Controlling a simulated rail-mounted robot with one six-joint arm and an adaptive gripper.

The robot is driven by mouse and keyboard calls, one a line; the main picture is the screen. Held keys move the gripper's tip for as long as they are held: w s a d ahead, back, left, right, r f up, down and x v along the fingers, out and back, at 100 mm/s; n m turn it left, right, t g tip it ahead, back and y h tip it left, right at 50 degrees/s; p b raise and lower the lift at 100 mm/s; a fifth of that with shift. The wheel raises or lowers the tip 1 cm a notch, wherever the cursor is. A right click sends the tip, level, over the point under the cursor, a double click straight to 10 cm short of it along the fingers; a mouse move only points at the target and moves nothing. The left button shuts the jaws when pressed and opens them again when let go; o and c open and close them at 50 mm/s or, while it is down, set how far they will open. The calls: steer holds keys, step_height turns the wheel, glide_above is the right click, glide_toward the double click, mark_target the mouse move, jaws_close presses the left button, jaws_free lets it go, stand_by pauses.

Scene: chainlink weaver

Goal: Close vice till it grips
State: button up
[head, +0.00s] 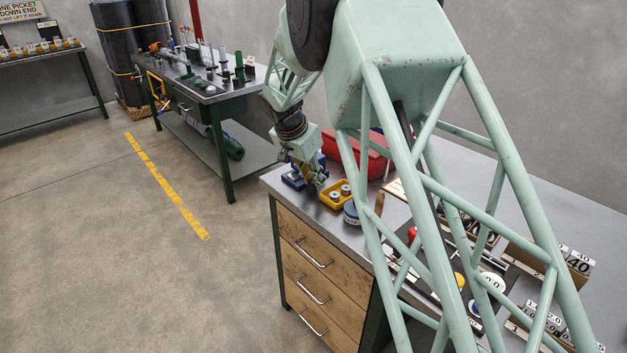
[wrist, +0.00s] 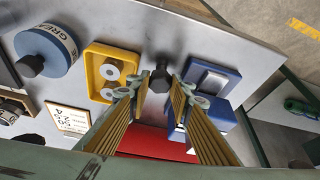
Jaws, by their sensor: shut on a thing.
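The vice (wrist: 222,79), a blue body with a grey top piece, stands at the bench's corner end in the wrist view; my fingers partly cover it. In the head view it is a small blue shape (head: 293,180) beside my gripper (head: 316,184). In the wrist view my gripper (wrist: 161,88) has its ribbed fingers closed on a dark knob (wrist: 161,72), just beside the vice. The knob's link to the vice is hidden, and I cannot tell how far apart the vice jaws are.
A yellow tray (head: 330,199) with pale rings stands close to my gripper. A blue-and-white grease tin (head: 351,213) and a red box (head: 362,153) are near. Small numbered blocks (head: 580,262) lie farther along the bench. The floor left of the bench is clear.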

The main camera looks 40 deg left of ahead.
steer(key=o, duration=0.8)
steer(key=shift+o, duration=0.2)
steer(key=shift+d+r+n+y+p, duration=0.1)
steer(key=shift+n+y+p, duration=0.2)
steer(key=shift+n+p, duration=0.55)
steer(key=shift+n+y+p, duration=0.4)
steer(key=shift+n+p, duration=0.65)
steer(key=shift+p, duration=0.9)
steer(key=shift+w+d+n+g+y+p, duration=0.1)
steer(key=shift+n+g+y+p, duration=0.2)
steer(key=shift+n+p, duration=1.25)
steer(key=shift+d+n+g+y+p, duration=0.15)
steer(key=shift+n+y+p, duration=0.25)
steer(key=shift+p, duration=2.3)
steer(key=shift+a+n+y+p, duration=0.1)
steer(key=shift+n+y+p, duration=0.2)
steer(key=shift+n+p, duration=0.55)
steer(key=shift+n+g, duration=0.45)
steer(key=shift+n, duration=0.35)
steer(key=shift+w+n+g+y+b, duration=0.1)
steer(key=shift+n+g+y+b, duration=0.25)
steer(key=shift+n+b, duration=0.75)
steer(key=shift+w+n+g+y+b, duration=0.15)
steer(key=shift+n+g+b, duration=0.3)
steer(key=shift+n+b, duration=0.65)
steer(key=shift+n, duration=0.5)
